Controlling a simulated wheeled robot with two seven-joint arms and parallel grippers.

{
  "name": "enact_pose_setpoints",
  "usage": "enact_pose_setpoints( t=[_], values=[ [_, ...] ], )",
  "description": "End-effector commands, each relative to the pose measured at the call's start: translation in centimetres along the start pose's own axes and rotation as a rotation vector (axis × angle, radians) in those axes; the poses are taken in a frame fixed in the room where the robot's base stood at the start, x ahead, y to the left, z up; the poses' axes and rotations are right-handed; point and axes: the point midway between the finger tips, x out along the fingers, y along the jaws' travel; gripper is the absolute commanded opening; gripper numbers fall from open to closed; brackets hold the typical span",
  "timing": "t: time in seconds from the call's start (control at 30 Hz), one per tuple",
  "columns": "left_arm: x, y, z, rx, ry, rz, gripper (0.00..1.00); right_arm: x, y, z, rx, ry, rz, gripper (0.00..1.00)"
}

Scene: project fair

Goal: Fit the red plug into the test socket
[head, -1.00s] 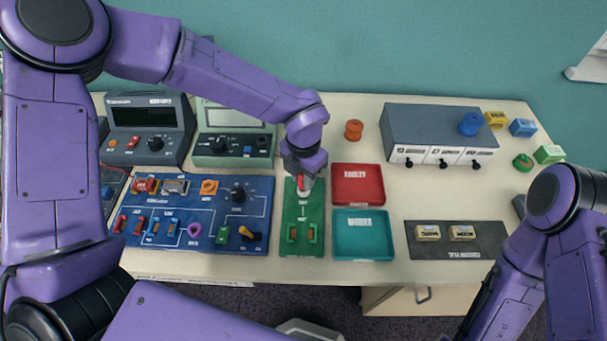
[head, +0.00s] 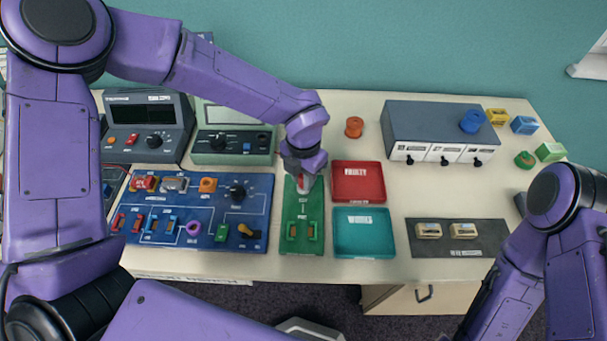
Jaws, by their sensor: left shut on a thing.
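The green test board (head: 289,218) lies flat on the table, left of the two trays. Its test socket seems to be at the far end, under my left gripper, and I cannot see it clearly. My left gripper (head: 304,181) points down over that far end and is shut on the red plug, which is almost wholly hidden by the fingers. A pale round part shows just below the fingertips. I cannot tell how deep the plug sits. My right arm is at the right edge; its gripper is outside the view.
A red tray (head: 358,201) and a teal tray (head: 362,255) stand close on the right. A blue circuit board (head: 180,245) lies close on the left. Two meters (head: 150,118) stand behind it. A grey drawer box (head: 440,118) and a dark mat (head: 485,248) are farther right.

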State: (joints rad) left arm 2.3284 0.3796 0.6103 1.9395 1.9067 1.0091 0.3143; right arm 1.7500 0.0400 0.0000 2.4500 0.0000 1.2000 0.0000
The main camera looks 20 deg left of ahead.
Motion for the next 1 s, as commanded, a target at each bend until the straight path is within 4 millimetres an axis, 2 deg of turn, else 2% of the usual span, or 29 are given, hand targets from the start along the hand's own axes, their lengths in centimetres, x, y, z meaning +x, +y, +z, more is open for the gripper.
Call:
enact_pose_setpoints(
  t=[0.33, 0.37, 0.43, 0.63, 0.67, 0.73, 1.0],
  values=[
    [0.47, 0.00, 0.01, 0.000, 0.000, 0.000, 0.00, 0.29, -0.03, 0.12, 0.000, 0.000, 0.000, 0.43],
    [0.43, 0.00, 0.01, 0.000, 0.000, 0.000, 0.34, 0.26, -0.02, 0.11, 0.000, 0.000, 0.000, 0.43],
    [0.41, 0.00, 0.01, 0.000, 0.000, 0.000, 0.57, 0.24, -0.02, 0.10, 0.000, 0.000, 0.000, 0.43],
    [0.40, 0.00, 0.01, 0.000, 0.000, 0.000, 0.57, 0.24, -0.02, 0.10, 0.000, 0.000, 0.000, 0.43],
    [0.41, 0.00, 0.00, 0.000, 0.000, 0.000, 0.60, 0.25, -0.02, 0.10, 0.000, 0.000, 0.000, 0.43],
    [0.41, 0.00, 0.00, 0.000, 0.000, 0.000, 0.83, 0.25, -0.02, 0.10, 0.000, 0.000, 0.000, 0.43],
    [0.39, 0.00, 0.00, 0.000, 0.000, 0.000, 0.83, 0.23, -0.02, 0.09, 0.000, 0.000, 0.000, 0.43]
  ],
)
